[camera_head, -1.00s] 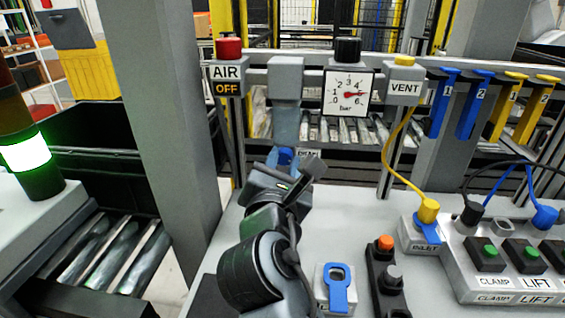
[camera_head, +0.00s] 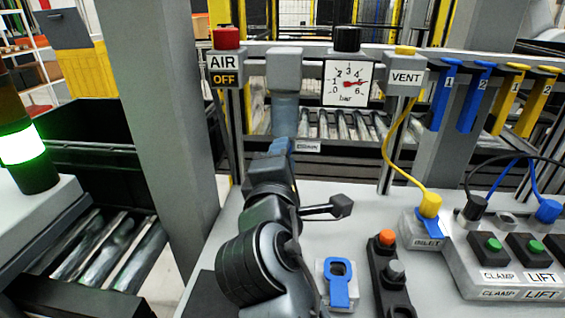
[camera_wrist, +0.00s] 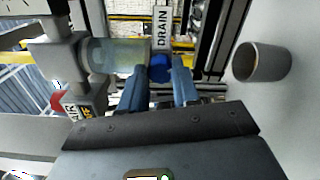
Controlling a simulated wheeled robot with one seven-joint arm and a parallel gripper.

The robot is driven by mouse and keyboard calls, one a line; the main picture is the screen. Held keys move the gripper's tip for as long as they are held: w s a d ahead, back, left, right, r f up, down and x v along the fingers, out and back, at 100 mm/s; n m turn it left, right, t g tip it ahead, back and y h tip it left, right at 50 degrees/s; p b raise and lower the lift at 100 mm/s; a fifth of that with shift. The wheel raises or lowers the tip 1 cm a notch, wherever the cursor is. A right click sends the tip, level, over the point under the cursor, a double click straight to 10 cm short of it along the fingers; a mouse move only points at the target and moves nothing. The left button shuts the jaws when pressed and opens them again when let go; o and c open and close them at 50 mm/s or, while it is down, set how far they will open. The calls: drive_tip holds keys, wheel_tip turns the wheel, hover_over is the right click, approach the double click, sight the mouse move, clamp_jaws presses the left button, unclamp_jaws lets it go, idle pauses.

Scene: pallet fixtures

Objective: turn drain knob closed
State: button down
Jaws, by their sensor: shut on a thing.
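The blue drain knob (camera_wrist: 160,68) sits beside the end of the clear filter bowl (camera_wrist: 115,55) and the DRAIN label (camera_wrist: 161,27) in the wrist view. My gripper (camera_wrist: 158,78) has one finger on each side of the knob and is shut on it. In the head view the filter bowl (camera_head: 284,112) hangs under its grey block, with the DRAIN label (camera_head: 307,147) at its lower right. My gripper (camera_head: 279,147) is just below the bowl there, and my arm mostly hides the knob.
The AIR OFF block (camera_head: 226,72) with its red button stands left of the bowl. The gauge (camera_head: 348,85) and VENT block (camera_head: 405,77) are to the right. A grey cup-like cylinder (camera_wrist: 262,62) shows right in the wrist view. A blue-clipped block (camera_head: 338,285) is near my arm.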

drive_tip(key=m+b, duration=0.1)
drive_tip(key=m, duration=0.2)
drive_tip(key=m+b, duration=0.1)
drive_tip(key=m, duration=0.1)
drive_tip(key=shift+f+b, duration=0.25)
drive_tip(key=shift+b, duration=0.05)
drive_tip(key=shift+m, duration=0.4)
drive_tip(key=c, duration=0.8)
unclamp_jaws()
drive_tip(key=shift+r, duration=0.1)
drive_tip(key=s, duration=0.7)
drive_tip(key=shift+s+a+b, duration=0.1)
drive_tip(key=shift+s+b, duration=0.25)
drive_tip(key=shift+s, duration=0.05)
